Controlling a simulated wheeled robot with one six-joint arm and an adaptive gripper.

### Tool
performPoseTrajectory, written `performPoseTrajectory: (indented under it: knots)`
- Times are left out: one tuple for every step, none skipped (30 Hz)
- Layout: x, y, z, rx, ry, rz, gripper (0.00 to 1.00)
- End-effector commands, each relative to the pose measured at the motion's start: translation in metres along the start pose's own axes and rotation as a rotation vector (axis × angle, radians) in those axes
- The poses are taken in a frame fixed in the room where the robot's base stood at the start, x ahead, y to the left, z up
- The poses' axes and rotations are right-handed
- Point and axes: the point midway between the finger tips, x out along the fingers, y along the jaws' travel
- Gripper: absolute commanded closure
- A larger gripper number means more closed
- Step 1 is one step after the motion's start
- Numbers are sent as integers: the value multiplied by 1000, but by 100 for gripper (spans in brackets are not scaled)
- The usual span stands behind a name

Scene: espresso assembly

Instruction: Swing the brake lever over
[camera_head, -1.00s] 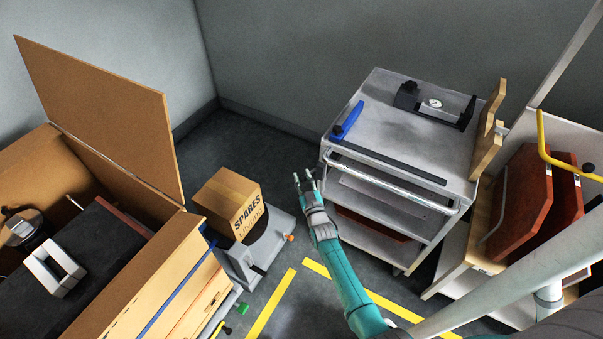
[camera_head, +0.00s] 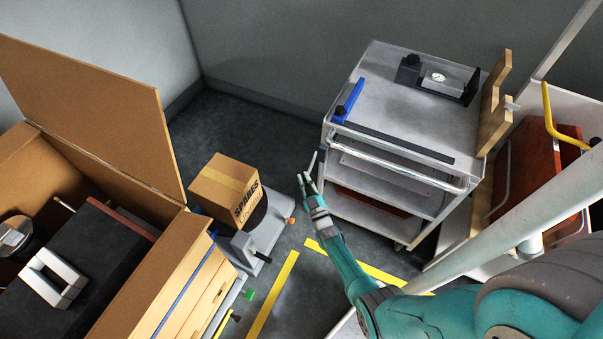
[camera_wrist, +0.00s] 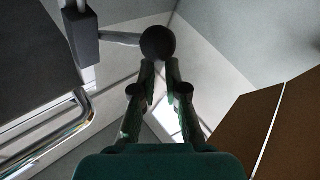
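A lever with a dark ball knob (camera_wrist: 158,43) and a thin metal rod shows in the wrist view. The rod runs left to a dark block (camera_wrist: 84,37) on a pale post, beside a chrome rail. My gripper (camera_wrist: 160,70) has its two fingers apart, with the tips right at the knob's near side. I cannot tell whether they touch it. In the head view my gripper (camera_head: 307,174) is low at the left front of the grey cart (camera_head: 400,112). The lever is not clearly made out in that view.
The cart's push rail (camera_head: 400,162) is close to the right of my gripper. A cardboard SPARES box (camera_head: 226,188) sits on a grey unit to the left. An open wooden crate (camera_head: 150,275) stands further left.

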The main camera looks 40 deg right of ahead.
Motion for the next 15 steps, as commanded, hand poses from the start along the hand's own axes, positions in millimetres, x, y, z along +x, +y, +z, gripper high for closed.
performPoseTrajectory:
  knots:
    - [1, 0, -1, 0, 2, 0, 68]
    - [1, 0, -1, 0, 2, 0, 60]
    - [1, 0, -1, 0, 3, 0, 50]
    - [1, 0, -1, 0, 3, 0, 43]
    - [2, 0, -1, 0, 4, 1, 42]
    - [2, 0, -2, 0, 4, 1, 42]
    - [2, 0, -2, -1, 4, 1, 42]
    - [2, 0, -2, -1, 5, 1, 42]
    - [2, 0, -2, -1, 5, 1, 42]
    - [2, 0, -2, -1, 5, 1, 42]
    - [2, 0, -2, -1, 5, 1, 42]
    - [2, 0, -2, -1, 6, 1, 42]
    - [2, 0, -2, -1, 6, 1, 42]
    - [1, 0, -2, -1, 6, 1, 42]
    - [0, 0, -2, -1, 5, 1, 42]
